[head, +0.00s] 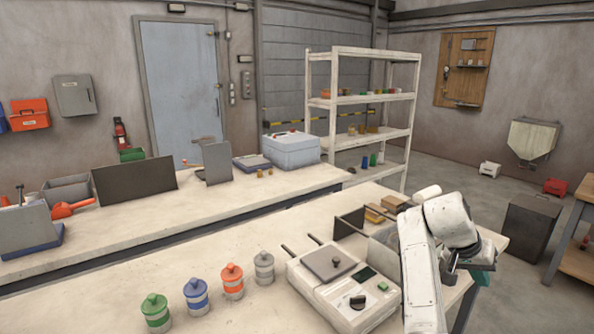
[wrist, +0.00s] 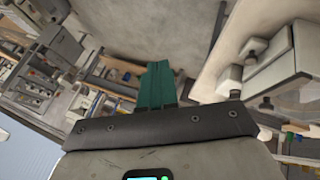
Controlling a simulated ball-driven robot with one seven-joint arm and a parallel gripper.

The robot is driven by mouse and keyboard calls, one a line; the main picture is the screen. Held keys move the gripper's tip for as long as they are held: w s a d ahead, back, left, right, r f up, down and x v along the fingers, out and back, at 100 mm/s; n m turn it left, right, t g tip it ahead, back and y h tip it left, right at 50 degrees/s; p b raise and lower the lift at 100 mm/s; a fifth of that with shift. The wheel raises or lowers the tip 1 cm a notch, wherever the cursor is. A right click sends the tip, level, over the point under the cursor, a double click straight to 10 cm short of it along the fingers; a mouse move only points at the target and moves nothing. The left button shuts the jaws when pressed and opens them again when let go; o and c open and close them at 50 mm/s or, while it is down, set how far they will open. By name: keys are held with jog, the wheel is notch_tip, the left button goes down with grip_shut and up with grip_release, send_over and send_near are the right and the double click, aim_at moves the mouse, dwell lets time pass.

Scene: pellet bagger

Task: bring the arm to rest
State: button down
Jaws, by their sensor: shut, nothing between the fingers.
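My arm, white, rises at the right of the head view and bends over at its top. My gripper (head: 484,279) hangs past the right end of the near bench (head: 200,310), partly hidden by my own wrist. In the wrist view its teal fingers (wrist: 157,72) lie together, shut and empty. The wrist view is strongly tilted.
A white machine (head: 325,290) with a dark lid plate stands just left of my arm. Green (head: 155,313), blue, orange and grey canisters stand left of it. A dark cabinet (head: 527,228) and wooden table (head: 580,240) are at right. Open floor lies behind.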

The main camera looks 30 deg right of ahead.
jog(key=s+a+f+n+t+y, duration=0.1)
jog(key=s+a+f+n+t, duration=0.15)
jog(key=a+f, duration=0.55)
jog(key=s+a+f+n+t, duration=0.1)
jog(key=a+f+n, duration=0.3)
jog(key=a+f, duration=0.45)
jog(key=s+a+f+n+y, duration=0.2)
jog(key=s+a, duration=0.4)
jog(key=a, duration=0.4)
jog(key=s+a+f+n+y, duration=0.3)
jog(key=s+a+n, duration=0.2)
jog(key=a, duration=0.5)
jog(key=shift+s+a+f+t, duration=0.15)
jog(key=shift+s+f+t, duration=0.2)
jog(key=shift+s, duration=0.9)
